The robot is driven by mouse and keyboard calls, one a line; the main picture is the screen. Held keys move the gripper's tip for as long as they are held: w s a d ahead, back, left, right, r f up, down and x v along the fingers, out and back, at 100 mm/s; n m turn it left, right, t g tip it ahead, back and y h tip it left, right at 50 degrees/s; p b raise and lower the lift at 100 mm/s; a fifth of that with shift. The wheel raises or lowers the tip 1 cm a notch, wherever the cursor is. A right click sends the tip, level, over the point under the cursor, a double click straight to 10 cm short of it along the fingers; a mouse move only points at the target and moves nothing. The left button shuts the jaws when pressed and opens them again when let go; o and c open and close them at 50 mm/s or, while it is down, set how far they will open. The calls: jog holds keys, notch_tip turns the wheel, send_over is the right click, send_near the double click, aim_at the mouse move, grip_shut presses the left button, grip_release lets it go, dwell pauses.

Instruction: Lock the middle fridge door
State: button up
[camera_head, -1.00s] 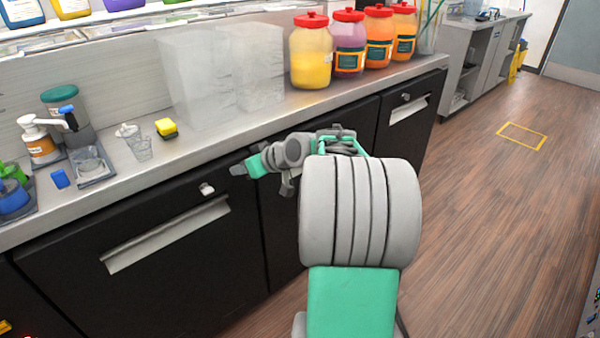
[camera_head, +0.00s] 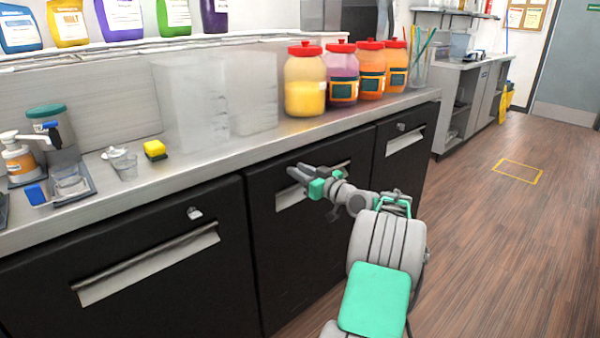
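The middle fridge door (camera_head: 285,255) is a black panel under the steel counter, between two other black doors. It looks closed. Its pale handle (camera_head: 289,201) shows on both sides of my gripper. My gripper (camera_head: 294,170) is in front of the door's upper part, with its grey fingers pointing left. The fingertips look apart, with nothing seen between them. I see no lock on the middle door; my gripper may cover it. The left door has a small silver lock (camera_head: 194,213) above its handle, and the right door has a similar lock (camera_head: 401,127).
The steel counter (camera_head: 265,150) runs above the doors, with its front edge close over my gripper. Clear containers (camera_head: 190,105), jars with red lids (camera_head: 305,80) and a yellow sponge (camera_head: 155,149) stand on it. The wooden floor (camera_head: 500,240) at the right is open.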

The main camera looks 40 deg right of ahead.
jog(key=shift+c, duration=0.5)
grip_shut()
jog(key=shift+d, duration=0.1)
